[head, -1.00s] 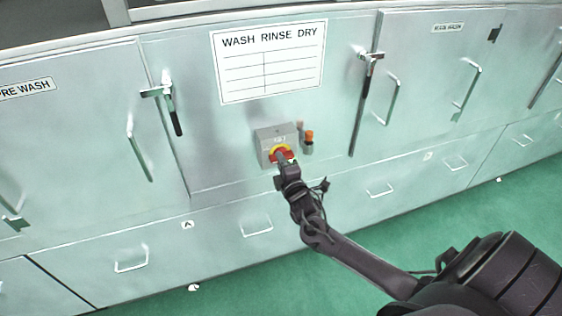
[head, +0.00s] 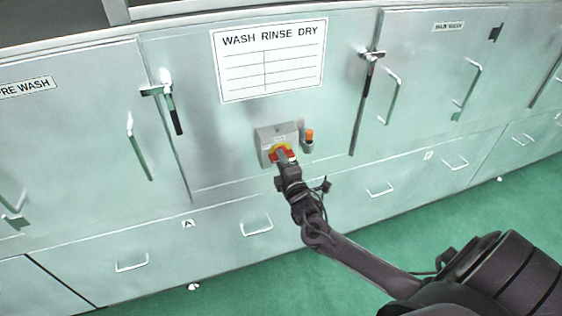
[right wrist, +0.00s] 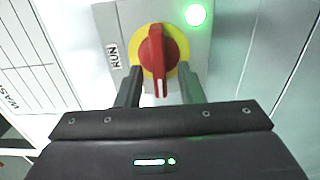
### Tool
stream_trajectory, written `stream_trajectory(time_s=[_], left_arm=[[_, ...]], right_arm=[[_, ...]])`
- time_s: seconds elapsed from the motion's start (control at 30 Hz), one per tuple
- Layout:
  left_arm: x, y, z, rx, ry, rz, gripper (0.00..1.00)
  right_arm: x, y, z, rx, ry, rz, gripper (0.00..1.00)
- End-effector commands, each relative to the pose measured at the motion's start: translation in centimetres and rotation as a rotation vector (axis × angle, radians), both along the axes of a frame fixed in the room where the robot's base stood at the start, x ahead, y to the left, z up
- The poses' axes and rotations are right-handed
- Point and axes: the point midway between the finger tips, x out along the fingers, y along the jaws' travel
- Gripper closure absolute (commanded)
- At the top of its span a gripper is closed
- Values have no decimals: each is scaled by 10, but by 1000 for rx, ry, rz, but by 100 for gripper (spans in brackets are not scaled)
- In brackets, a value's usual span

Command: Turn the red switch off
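The red switch is a red knob (right wrist: 156,58) on a yellow disc (right wrist: 175,45), mounted on a grey box. In the right wrist view the knob stands nearly upright, with a white mark at its lower end. In the head view the switch (head: 274,155) is partly hidden by my right gripper (head: 285,158). In the right wrist view this gripper (right wrist: 159,75) is open, one finger on each side of the knob's lower part, with visible gaps. Contact with the disc cannot be told. My left gripper is not in view.
A "RUN" label (right wrist: 114,55) is left of the knob, and a lit green lamp (right wrist: 195,15) is above right. An orange-topped fitting (head: 309,138) sits right of the grey box (head: 266,137). Door handles (head: 363,105) flank the panel. Green floor (head: 480,220) is clear.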

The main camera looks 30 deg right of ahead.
Motion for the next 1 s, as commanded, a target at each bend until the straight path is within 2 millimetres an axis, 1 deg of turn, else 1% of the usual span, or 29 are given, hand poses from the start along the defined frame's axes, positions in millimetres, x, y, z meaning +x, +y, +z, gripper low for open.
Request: stream_trajectory(time_s=[0.03, 0.3, 0.43, 0.6, 1.0], left_arm=[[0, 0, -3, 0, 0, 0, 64], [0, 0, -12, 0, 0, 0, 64], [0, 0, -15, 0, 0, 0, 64], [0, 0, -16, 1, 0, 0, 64], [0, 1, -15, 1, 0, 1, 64]], right_arm=[[-7, 2, -3, 0, 3, 2, 65], [-50, 12, -3, 0, 4, 2, 65], [-63, 15, -3, -1, 3, 2, 65], [-70, 16, -1, -2, 1, 0, 65], [-70, 17, -1, -1, 2, 0, 65]])
